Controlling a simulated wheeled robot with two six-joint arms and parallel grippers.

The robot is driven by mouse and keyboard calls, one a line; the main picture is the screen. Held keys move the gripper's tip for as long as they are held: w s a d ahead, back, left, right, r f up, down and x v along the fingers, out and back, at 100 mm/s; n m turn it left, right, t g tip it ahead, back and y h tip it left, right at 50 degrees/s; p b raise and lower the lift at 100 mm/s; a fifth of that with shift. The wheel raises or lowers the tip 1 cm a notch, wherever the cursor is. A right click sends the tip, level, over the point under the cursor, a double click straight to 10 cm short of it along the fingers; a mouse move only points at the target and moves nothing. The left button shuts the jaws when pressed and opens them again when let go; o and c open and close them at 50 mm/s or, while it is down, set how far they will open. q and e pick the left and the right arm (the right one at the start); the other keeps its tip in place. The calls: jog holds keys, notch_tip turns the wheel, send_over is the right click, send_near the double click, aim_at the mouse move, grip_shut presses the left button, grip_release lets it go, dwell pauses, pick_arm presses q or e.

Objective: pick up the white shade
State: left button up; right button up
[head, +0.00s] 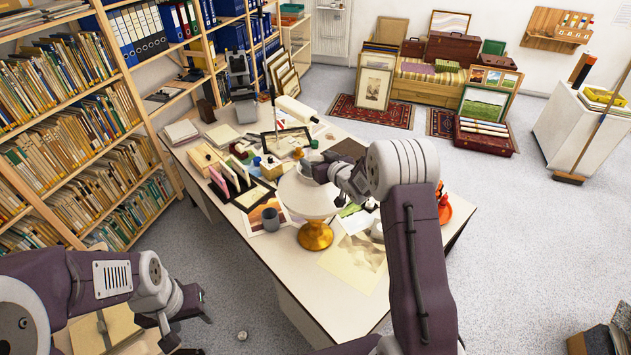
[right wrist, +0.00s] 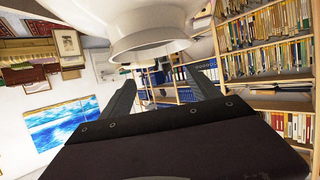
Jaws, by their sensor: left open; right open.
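The white shade (head: 303,200) is wide and rounded and sits above a gold base (head: 316,236) on the desk. In the right wrist view the shade (right wrist: 150,28) fills the top middle, with its narrow open collar facing the fingers. My right gripper (head: 318,171) is open at the upper part of the shade and hides some of it. Its fingers (right wrist: 168,76) are spread with nothing clearly held between them; I cannot tell whether they touch the collar. My left gripper (head: 187,322) is open and empty, low at the left, away from the desk.
A grey cup (head: 271,219) stands left of the base. A print (head: 355,258) lies at right. Bookshelves (head: 60,130) line the left wall.

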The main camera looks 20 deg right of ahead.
jog(key=p+x, duration=0.1)
jog(key=x, duration=0.1)
jog(key=p+x, duration=0.1)
jog(key=x, duration=0.2)
jog(key=shift+w+d+f, duration=0.1)
jog(key=shift+w+d, duration=0.1)
jog(key=shift+s, duration=0.1)
jog(key=shift+w+f, duration=0.1)
jog(key=shift+w, duration=0.2)
jog(key=c, duration=1.1)
grip_shut()
pick_arm(q)
jog(key=shift+w+r, duration=0.15)
jog(key=shift+r, duration=0.5)
jog(key=shift+w+r, duration=0.15)
jog(key=shift+r, duration=0.45)
